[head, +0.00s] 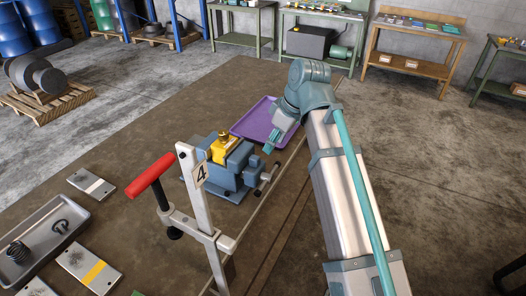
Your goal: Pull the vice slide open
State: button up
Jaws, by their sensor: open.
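The blue-grey vice (228,183) stands on the brown work surface near the middle of the head view. A yellow part (222,148) sits at the top, between its jaws. A small handle (266,182) shows at the vice's right side, near the surface. My gripper (269,149) is open and points down and left, a little to the right of the vice's top. It looks apart from the vice, but the exact gap cannot be told. The white post in front hides part of the vice's left side.
A purple tray (239,129) lies behind the vice, near my gripper. A grey tray (40,228) and marked plates (92,185) lie at the left.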

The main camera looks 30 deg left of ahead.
aim_at(254, 157)
jog(key=shift+n, duration=0.6)
jog(key=a+f+p, duration=0.1)
jog(key=f, duration=0.1)
jog(key=s+a+f+p, duration=0.1)
jog(key=a+f, duration=0.1)
jog(key=s+a+f+p, duration=0.1)
jog(key=a+f, duration=0.1)
jog(key=shift+s+a+f, duration=0.2)
jog(key=shift+f, duration=0.2)
grip_shut()
